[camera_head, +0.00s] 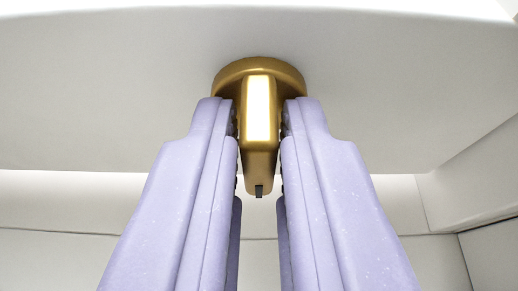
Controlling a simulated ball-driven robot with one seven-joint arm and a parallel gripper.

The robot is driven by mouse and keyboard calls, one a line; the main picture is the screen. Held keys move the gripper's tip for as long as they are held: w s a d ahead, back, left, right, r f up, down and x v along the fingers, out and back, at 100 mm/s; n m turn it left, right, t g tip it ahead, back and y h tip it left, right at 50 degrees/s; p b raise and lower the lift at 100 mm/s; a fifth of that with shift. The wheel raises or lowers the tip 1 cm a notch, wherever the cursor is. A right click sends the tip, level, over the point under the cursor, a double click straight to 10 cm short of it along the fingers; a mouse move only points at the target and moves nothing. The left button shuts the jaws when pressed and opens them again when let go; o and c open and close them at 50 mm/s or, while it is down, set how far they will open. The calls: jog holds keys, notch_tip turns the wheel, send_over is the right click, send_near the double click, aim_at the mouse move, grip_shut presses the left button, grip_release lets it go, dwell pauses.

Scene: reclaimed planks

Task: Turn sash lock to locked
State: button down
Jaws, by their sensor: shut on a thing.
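The sash lock (260,110) is brass-coloured, with a round base against a pale surface and a tapered lever pointing down toward me in the picture. A small dark tip shows at the lever's lower end. My gripper (260,128) has two pale lavender fingers, one on each side of the lever, shut on it. The fingers hide the lever's sides and part of the round base's lower edge.
A broad pale panel (110,80) carries the lock and fills the upper view. A pale frame edge (465,180) stands at the right. Below the panel is a white recess with a thin horizontal seam.

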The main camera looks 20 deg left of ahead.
jog(key=shift+s+f, duration=0.1)
jog(key=shift+f, duration=0.05)
dwell(0.3)
jog(key=c, duration=1.2)
grip_release()
jog(key=p+v, duration=0.2)
jog(key=v, duration=0.5)
jog(key=shift+s+d+r, duration=0.25)
jog(key=shift+s, duration=0.05)
